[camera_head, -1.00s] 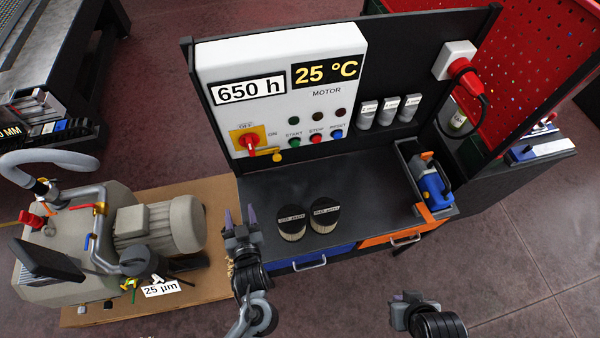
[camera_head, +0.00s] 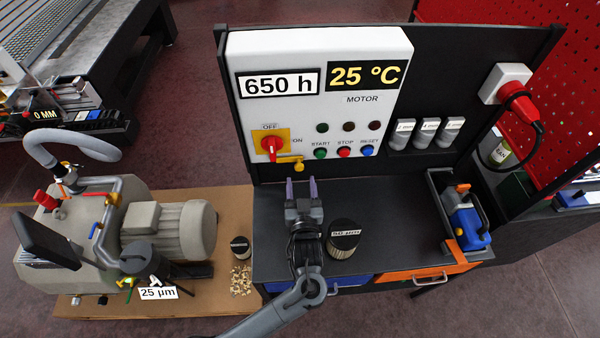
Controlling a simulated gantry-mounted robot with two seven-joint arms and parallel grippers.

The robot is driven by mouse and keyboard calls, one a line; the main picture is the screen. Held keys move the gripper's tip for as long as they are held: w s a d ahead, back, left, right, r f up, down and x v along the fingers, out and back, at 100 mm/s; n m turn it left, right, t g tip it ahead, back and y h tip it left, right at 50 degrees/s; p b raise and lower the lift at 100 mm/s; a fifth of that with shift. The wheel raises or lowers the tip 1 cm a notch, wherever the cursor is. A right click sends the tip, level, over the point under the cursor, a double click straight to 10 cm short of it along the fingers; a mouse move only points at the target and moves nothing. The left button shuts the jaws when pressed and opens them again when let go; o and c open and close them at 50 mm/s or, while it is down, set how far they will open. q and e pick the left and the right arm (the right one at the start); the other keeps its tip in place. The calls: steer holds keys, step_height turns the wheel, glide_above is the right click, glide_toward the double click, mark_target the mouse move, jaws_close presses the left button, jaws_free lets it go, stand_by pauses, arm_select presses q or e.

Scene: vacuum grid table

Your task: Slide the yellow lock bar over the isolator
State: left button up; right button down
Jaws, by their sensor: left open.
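The yellow lock bar (camera_head: 290,161) is on the front of the white control panel, just below and right of the isolator. The isolator (camera_head: 270,147) is a red rotary switch on a yellow plate marked OFF, and the bar does not cover its red knob. My left gripper (camera_head: 301,188) is open and empty, with fingers pointing up toward the panel. Its fingertips appear just below the lock bar in the picture; the gap in depth is hard to judge. My right gripper is out of view.
A dark canister (camera_head: 345,238) stands on the black bench right of my left gripper. A smaller canister (camera_head: 240,247) stands on the board by the grey pump (camera_head: 165,230). Green, red and blue buttons (camera_head: 344,151) sit right of the bar. A blue tool (camera_head: 465,220) lies at the bench's right.

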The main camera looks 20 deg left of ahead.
mark_target(299, 169)
arm_select(q)
steer(key=shift+x, duration=2.1)
steer(key=shift+c, duration=0.4)
jaws_close()
